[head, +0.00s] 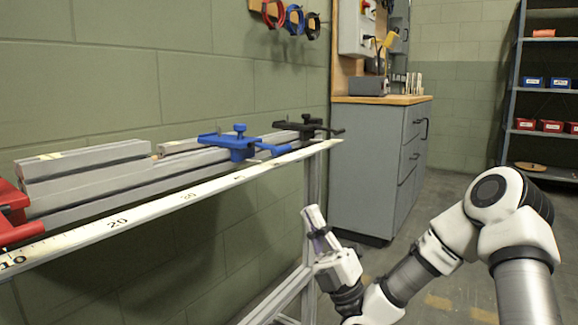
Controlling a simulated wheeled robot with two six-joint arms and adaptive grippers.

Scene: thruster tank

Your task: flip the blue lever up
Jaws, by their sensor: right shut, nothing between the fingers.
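The blue lever (274,149) sticks out toward the front right from a blue carriage (228,140) with a knob on top. It lies low, about level, close to the scale strip. The carriage sits on the grey rail. My right gripper (311,212) is below and to the right of the blue lever, in front of the rail's support frame. It points upward, is shut and empty, and stands apart from the lever. My left gripper is not in view.
A black carriage with a lever (310,128) sits just right of the blue one. A red carriage (14,215) is at the far left. A scale strip (150,205) runs along the rail's front edge. A grey cabinet (368,165) stands behind on the right.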

